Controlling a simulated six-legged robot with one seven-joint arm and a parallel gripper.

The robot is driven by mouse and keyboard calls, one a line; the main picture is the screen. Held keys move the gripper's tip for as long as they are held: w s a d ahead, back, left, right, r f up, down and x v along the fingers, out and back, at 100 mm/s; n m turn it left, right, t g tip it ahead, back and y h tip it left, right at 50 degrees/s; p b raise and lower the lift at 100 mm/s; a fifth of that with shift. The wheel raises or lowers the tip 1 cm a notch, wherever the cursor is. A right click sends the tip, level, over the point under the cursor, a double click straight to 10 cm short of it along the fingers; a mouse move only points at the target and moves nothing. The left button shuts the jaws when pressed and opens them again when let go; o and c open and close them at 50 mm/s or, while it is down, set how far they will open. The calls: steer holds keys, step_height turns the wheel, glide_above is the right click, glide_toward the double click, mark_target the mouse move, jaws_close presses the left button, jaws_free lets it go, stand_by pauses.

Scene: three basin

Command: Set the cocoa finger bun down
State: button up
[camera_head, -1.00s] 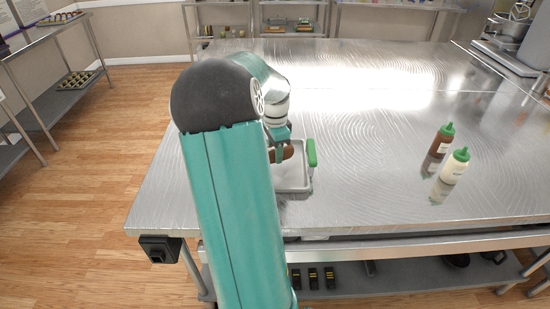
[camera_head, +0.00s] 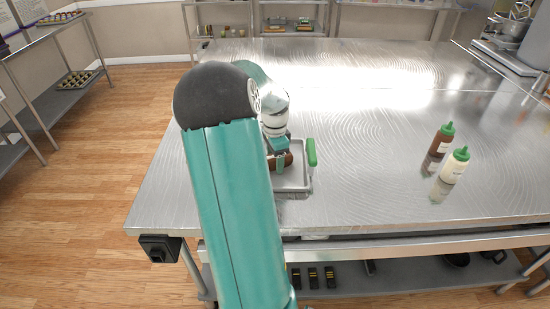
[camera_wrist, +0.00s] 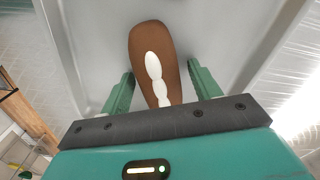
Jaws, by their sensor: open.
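The cocoa finger bun (camera_wrist: 152,45) is brown with a row of white blobs along its top. It lies on the floor of a shallow grey tray (camera_head: 297,183), and part of it also shows in the head view (camera_head: 289,160). My gripper (camera_wrist: 160,72) is over the bun with its green fingers apart, one on each side, and small gaps show between them and the bun. In the head view my gripper (camera_head: 280,162) is low over the tray. The near end of the bun is hidden by my gripper body.
A green piece (camera_head: 311,152) stands at the tray's right edge. A brown bottle (camera_head: 440,142) and a white bottle (camera_head: 455,166), both green-capped, stand on the steel table (camera_head: 390,120) to the right. The table between tray and bottles is clear.

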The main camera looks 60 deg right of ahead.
steer(key=shift+r, duration=0.1)
step_height(320, 180, up, 12)
steer(key=w+a+r+n+t, duration=0.1)
steer(key=w+a+r+n, duration=0.2)
steer(key=a, duration=0.4)
steer(key=w+a+r+n+t, duration=0.1)
steer(key=w+a+n, duration=0.3)
steer(key=w+a, duration=0.15)
steer(key=a+r+n+t, duration=0.25)
steer(key=a+n, duration=0.95)
steer(key=a, duration=1.3)
steer(key=s+a+f+n+t, duration=0.1)
steer(key=s+a+n, duration=0.4)
steer(key=a, duration=0.6)
steer(key=n, duration=0.2)
steer(key=shift+a+f+n, duration=0.25)
steer(key=shift+a+n, duration=0.05)
